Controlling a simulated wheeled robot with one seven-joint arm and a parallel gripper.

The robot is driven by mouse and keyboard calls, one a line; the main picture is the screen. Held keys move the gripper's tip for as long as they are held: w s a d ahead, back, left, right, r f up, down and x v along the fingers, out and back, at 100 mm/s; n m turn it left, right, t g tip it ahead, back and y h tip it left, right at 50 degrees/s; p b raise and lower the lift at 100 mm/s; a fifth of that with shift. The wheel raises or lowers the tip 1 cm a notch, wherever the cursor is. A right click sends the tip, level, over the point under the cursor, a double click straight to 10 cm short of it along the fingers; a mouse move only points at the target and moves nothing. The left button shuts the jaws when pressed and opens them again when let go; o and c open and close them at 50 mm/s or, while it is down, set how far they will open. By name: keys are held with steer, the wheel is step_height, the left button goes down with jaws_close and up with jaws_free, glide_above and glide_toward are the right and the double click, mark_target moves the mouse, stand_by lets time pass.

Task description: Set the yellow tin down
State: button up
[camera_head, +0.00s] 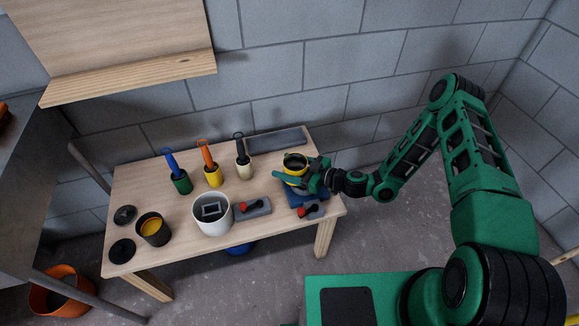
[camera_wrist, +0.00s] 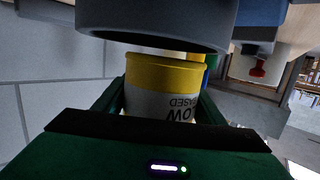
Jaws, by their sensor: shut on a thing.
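The yellow tin (camera_head: 295,160) is at the right end of the wooden table, with a dark open top in the head view. In the wrist view the tin (camera_wrist: 165,76) shows a yellow band and a pale label with upside-down letters. My green gripper (camera_head: 304,180) is shut on it, with one finger on each side of the tin in the wrist view (camera_wrist: 160,104). A blue stand or device (camera_head: 296,196) is just below and in front of the tin. I cannot tell whether the tin's bottom touches anything.
A white bucket (camera_head: 212,222), a dark tin with yellow inside (camera_head: 153,240) and black lids (camera_head: 121,250) stand in front. A grey tray (camera_head: 277,141) lies at the back. The table's middle has bare wood.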

steer(key=shift+f, duration=0.3)
steer(key=o, duration=1.4)
steer(key=shift+f, duration=0.1)
steer(key=shift+d+r, duration=0.1)
steer(key=shift+r, duration=0.3)
steer(key=v, duration=1.1)
steer(key=shift+s+d, duration=0.2)
steer(key=shift+d, duration=0.15)
steer(key=shift+r, duration=0.1)
